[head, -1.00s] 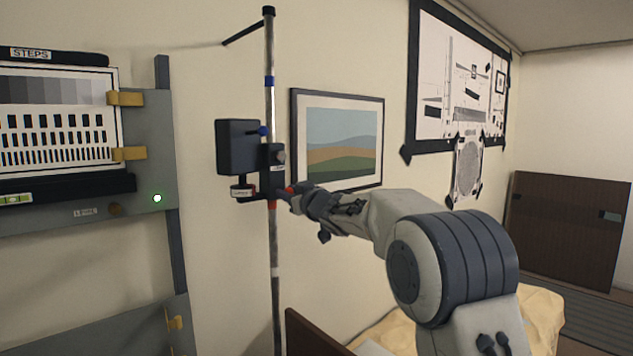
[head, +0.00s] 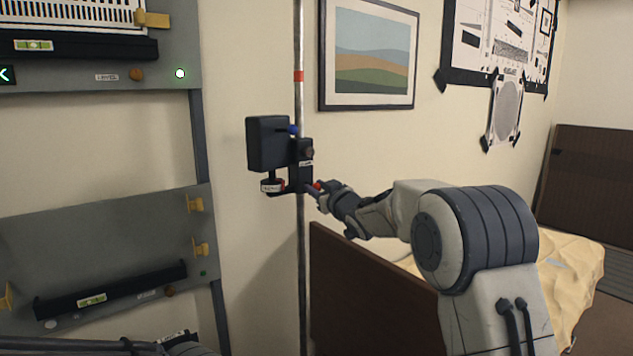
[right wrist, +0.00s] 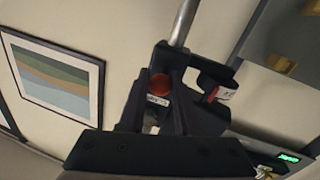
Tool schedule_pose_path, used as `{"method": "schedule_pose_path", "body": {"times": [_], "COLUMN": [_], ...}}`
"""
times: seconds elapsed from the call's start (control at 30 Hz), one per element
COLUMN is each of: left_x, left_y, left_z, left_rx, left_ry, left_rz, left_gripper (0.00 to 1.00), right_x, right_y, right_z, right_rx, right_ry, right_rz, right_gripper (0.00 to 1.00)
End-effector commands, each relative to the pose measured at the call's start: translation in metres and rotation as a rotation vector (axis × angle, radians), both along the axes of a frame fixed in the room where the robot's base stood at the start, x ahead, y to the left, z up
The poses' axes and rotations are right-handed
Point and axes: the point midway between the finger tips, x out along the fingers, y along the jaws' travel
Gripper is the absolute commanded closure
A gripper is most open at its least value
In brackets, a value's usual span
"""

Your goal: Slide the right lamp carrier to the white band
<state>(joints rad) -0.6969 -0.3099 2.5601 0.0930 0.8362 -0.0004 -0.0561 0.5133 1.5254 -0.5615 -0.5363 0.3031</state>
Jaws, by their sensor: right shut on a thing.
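The right lamp carrier (head: 303,160) is a dark clamp block on an upright metal pole (head: 302,260), with a black box-shaped lamp (head: 267,143) on its left side. It also shows in the right wrist view (right wrist: 213,110), below the pole. A red band (head: 299,76) is on the pole well above the carrier.
A grey panel (head: 120,220) with yellow clips stands left of the pole. A framed picture (head: 368,55) hangs behind it. A brown board (head: 365,295) stands low at the right. Dark parts at the bottom left edge look like my left arm; its jaws cannot be made out.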

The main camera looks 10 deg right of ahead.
Motion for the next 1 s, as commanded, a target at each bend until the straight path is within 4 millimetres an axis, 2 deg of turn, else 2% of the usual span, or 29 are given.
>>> {"method": "schedule_pose_path", "body": {"times": [0.03, 0.23, 0.77, 0.8, 0.83, 0.87, 1.0], "left_x": [0.000, 0.000, 0.000, 0.000, 0.000, 0.000, 0.000], "left_y": [0.000, 0.000, 0.000, 0.000, 0.000, 0.000, 0.000], "left_z": [-0.015, -0.030, -0.033, -0.033, -0.033, -0.033, -0.033], "left_rx": [0.000, 0.000, 0.000, 0.000, 0.000, 0.000, 0.000], "left_ry": [0.000, 0.000, 0.000, 0.000, 0.000, 0.000, 0.000], "left_rz": [0.000, 0.000, 0.000, 0.000, 0.000, 0.000, 0.000], "left_gripper": [0.50, 0.50, 0.50, 0.50, 0.50, 0.50, 0.50], "right_x": [0.000, 0.000, -0.001, -0.001, -0.001, -0.001, 0.000], "right_y": [0.000, -0.001, -0.001, -0.001, -0.001, -0.001, -0.001], "right_z": [-0.019, -0.039, -0.043, -0.043, -0.043, -0.043, -0.043], "right_rx": [-0.001, -0.001, -0.001, 0.000, 0.000, 0.000, 0.000], "right_ry": [0.004, 0.002, -0.001, -0.002, -0.002, -0.002, -0.002], "right_rz": [-0.001, 0.000, 0.000, 0.000, 0.000, 0.000, 0.000], "right_gripper": [1.00, 1.00, 1.00, 0.53, 0.41, 0.39, 0.39]}}
